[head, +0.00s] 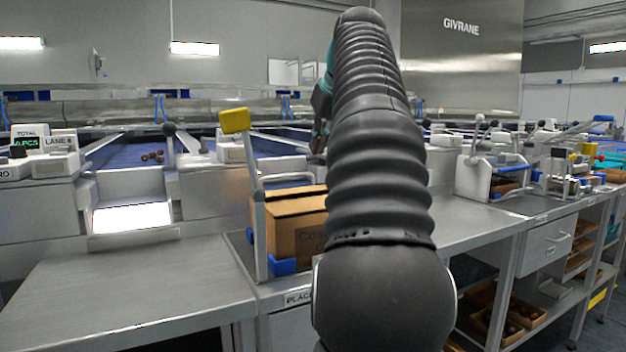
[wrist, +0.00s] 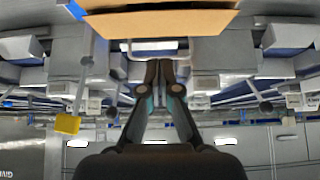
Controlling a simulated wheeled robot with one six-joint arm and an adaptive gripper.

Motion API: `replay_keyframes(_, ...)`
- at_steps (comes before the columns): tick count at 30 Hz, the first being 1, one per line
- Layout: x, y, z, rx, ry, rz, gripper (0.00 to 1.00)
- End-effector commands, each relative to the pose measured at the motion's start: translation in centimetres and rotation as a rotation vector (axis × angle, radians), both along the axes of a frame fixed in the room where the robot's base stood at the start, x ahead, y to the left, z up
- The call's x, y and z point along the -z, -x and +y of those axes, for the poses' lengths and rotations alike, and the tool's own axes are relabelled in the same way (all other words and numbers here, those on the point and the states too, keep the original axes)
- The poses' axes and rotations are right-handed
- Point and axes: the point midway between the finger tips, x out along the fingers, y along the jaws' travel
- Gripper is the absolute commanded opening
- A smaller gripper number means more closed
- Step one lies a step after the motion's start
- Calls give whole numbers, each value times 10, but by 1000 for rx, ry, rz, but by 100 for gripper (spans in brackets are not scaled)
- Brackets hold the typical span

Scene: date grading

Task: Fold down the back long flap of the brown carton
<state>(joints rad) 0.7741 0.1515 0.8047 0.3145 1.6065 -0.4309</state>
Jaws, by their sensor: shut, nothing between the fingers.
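The brown carton (head: 290,238) stands on the steel bench in a blue holder, partly hidden behind my arm in the head view. Its upper edges show, with a narrow tan strip and a darker band along the top; I cannot tell clearly how the back long flap lies there. In the wrist view, which looks upside down, a wide tan cardboard panel (wrist: 165,22) of the carton crosses the top edge. My gripper (wrist: 160,66) is shut and empty, its fingertips pointing toward that panel with a visible gap. In the head view my gripper is mostly hidden behind my arm.
A post with a yellow block (head: 235,121) rises at the carton's left front; the yellow block also shows in the wrist view (wrist: 67,123). A lit white panel (head: 132,217) and bare bench (head: 120,290) lie left. Grey machines (head: 490,172) stand right.

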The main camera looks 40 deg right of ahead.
Motion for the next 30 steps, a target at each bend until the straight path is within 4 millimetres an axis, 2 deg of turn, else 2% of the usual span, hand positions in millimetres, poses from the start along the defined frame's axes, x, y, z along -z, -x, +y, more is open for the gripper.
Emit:
replay_keyframes(8,44,-30,-7,-1,-1,1,0)
replay_keyframes(15,73,-25,-6,1,1,-1,0)
replay_keyframes(21,80,-24,-6,1,0,-1,0)
replay_keyframes(30,80,-24,-6,1,1,-2,0)
